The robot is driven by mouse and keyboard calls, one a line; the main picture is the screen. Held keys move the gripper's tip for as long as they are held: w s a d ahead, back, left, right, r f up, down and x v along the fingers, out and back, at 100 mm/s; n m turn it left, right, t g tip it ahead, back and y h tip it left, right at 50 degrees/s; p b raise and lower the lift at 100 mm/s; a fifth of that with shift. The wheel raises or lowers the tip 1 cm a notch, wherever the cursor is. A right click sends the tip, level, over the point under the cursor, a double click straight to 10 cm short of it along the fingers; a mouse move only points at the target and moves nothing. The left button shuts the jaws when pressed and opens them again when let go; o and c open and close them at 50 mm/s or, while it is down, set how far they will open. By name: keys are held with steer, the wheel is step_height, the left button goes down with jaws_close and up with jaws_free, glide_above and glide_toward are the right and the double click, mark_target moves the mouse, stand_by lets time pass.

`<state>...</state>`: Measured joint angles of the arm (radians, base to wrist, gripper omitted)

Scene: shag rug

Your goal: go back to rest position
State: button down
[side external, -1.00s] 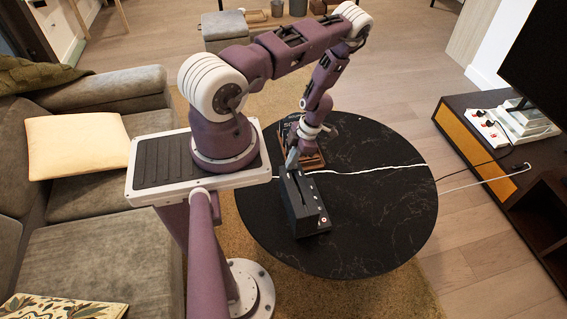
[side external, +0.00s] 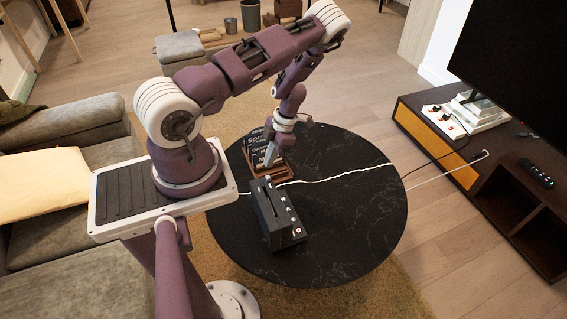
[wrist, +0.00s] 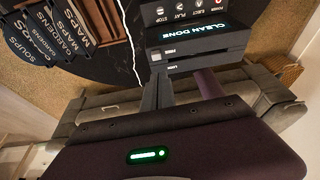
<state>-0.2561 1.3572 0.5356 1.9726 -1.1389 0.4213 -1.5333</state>
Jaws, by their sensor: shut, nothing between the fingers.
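My gripper (side external: 268,163) is shut and empty, pointing down above the table between the black device and the wooden rack. In the wrist view its fingers (wrist: 157,94) are together in front of the device. The black device (side external: 275,220) stands on the round table with a slot along its top. In the wrist view the device (wrist: 200,50) shows lit text "CLEAN DONE" and a row of labelled buttons. The rack (side external: 290,167) holds several dark labelled cases, reading SOUPS, GARDENS and MAPS (wrist: 75,22) in the wrist view.
The black round table (side external: 350,240) has free room on its right. A white cable (side external: 340,175) crosses it. A sofa (side external: 60,235) stands left, a TV cabinet (side external: 480,180) with a power strip (side external: 440,120) and remote (side external: 536,173) at right.

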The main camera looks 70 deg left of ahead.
steer(key=w+d+r+m+t+h, duration=0.1)
steer(key=w+d+r+m+t, duration=0.1)
steer(key=w+d+r+m, duration=0.5)
steer(key=w+d+r+m+t, duration=0.1)
steer(key=d+r+m, duration=0.25)
steer(key=r, duration=0.75)
steer(key=w+d+r+m+t+h, duration=0.1)
steer(key=w+d+r+m+t, duration=0.1)
steer(key=w+d+r+m, duration=0.5)
steer(key=s+d+r+m+t, duration=0.1)
steer(key=s+d+r+m, duration=0.35)
steer(key=s+r, duration=0.3)
steer(key=s+d+r+m+t, duration=0.1)
steer(key=s+d+r+m, duration=0.2)
steer(key=s+r+m, duration=0.45)
steer(key=s+r+m+t+y, duration=0.2)
steer(key=s+r+m, duration=0.2)
steer(key=s+m, duration=0.2)
steer(key=shift+s+d+m, duration=0.2)
steer(key=shift+s+m, duration=0.15)
steer(key=shift+s, duration=0.8)
steer(key=shift+r, duration=0.1)
